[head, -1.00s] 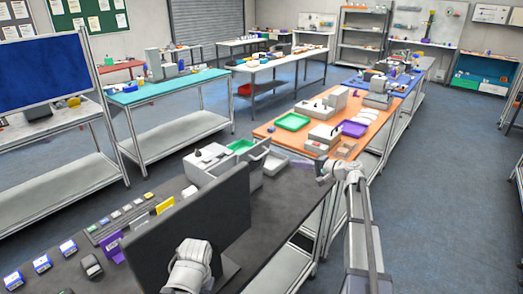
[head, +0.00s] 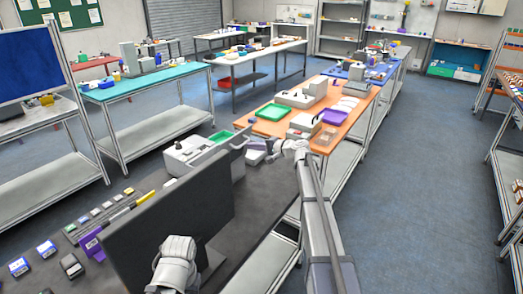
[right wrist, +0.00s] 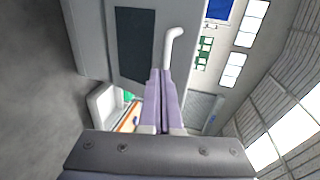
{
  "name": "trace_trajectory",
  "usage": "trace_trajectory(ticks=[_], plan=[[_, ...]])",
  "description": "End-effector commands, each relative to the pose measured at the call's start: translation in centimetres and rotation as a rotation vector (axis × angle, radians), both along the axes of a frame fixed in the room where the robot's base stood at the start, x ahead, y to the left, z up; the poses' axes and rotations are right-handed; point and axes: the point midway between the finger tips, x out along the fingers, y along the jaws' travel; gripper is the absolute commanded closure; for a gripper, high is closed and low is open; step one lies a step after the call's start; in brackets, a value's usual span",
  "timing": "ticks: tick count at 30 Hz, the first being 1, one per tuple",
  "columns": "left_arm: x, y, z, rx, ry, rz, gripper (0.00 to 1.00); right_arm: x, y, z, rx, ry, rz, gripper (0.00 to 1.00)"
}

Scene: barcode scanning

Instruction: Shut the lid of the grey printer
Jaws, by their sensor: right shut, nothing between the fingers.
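The grey printer (head: 186,158) stands on the dark table behind the black monitor, which hides part of it. Its lid (head: 238,142) looks raised at the right side, and green shows beside it. My right gripper (head: 270,148) is just right of the lid; I cannot tell whether it touches. In the right wrist view its pale purple fingers (right wrist: 160,76) are shut and empty, close to a large grey body with a dark panel (right wrist: 134,45) and a white bent bar (right wrist: 172,48). My left arm shows only as a stub; its gripper is out of sight.
The black monitor (head: 180,220) stands in front of the printer. Small boxes and devices lie on the dark table (head: 255,215) at the left. An orange table (head: 345,118) with a green tray (head: 272,114) and a purple tray (head: 333,117) is beyond. Open floor lies right.

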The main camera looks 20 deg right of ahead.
Motion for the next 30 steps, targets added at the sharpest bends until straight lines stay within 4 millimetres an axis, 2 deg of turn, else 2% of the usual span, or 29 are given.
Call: trace_trajectory(ticks=[4,17,23,30], plan=[[0.0,0.0,0.1,0.000,0.000,0.000,0.50,0.7,0.4,0.0,0.000,0.000,0.000,1.00],[0.0,0.0,0.2,0.000,0.000,0.000,0.50,0.8,0.6,0.1,-0.001,0.002,0.000,1.00],[0.0,0.0,1.6,0.000,0.000,-0.001,0.50,1.3,1.0,0.9,-0.020,0.028,0.003,1.00],[0.0,0.0,2.2,0.000,0.000,-0.001,0.50,1.5,1.2,0.9,-0.035,0.049,0.003,1.00]])
